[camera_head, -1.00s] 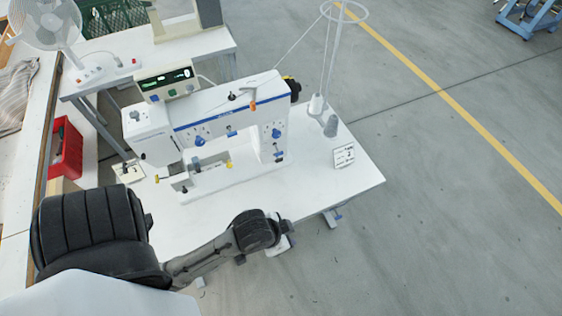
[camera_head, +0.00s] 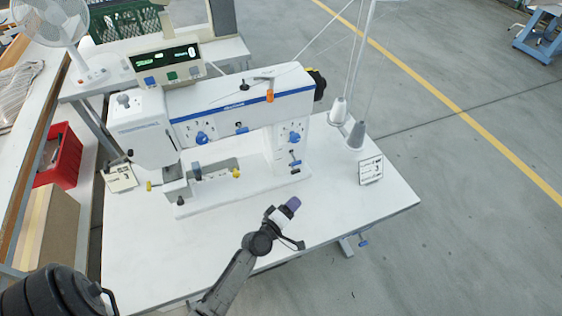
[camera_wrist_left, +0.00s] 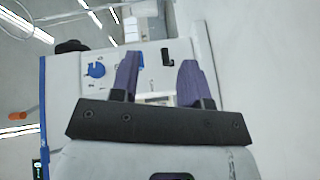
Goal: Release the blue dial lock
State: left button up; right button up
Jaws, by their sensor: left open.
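The white sewing-machine-like press carries several blue controls on its front in the head view: a left blue dial (camera_head: 203,137), a right blue dial (camera_head: 295,137) and a small blue lever (camera_head: 241,128) between them. I cannot tell for certain which is the dial lock. My left gripper (camera_head: 292,204) is in front of and below the right dial, apart from the machine. In the left wrist view its purple fingers (camera_wrist_left: 160,62) are spread and empty. One blue dial (camera_wrist_left: 96,70) shows there, just left of the fingers. My right gripper is out of view.
The white table (camera_head: 360,212) is clear in front of the machine. Thread cones (camera_head: 355,137) and a small card (camera_head: 370,169) stand at its right. A display box (camera_head: 165,64) sits behind the machine. A red bin (camera_head: 60,156) is at the left.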

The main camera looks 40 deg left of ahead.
aim_at(297, 163)
pick_arm(q)
jog(key=a+r+n+y, duration=0.3)
jog(key=a+n+y, duration=0.1)
jog(key=n+y, duration=0.1)
jog(key=shift+t, duration=0.3)
jog(key=x, duration=0.8)
jog(key=b+x, duration=0.1)
jog(key=x, duration=0.4)
jog(key=shift+s+a+f, duration=0.1)
jog(key=shift+a, duration=0.2)
grip_shut()
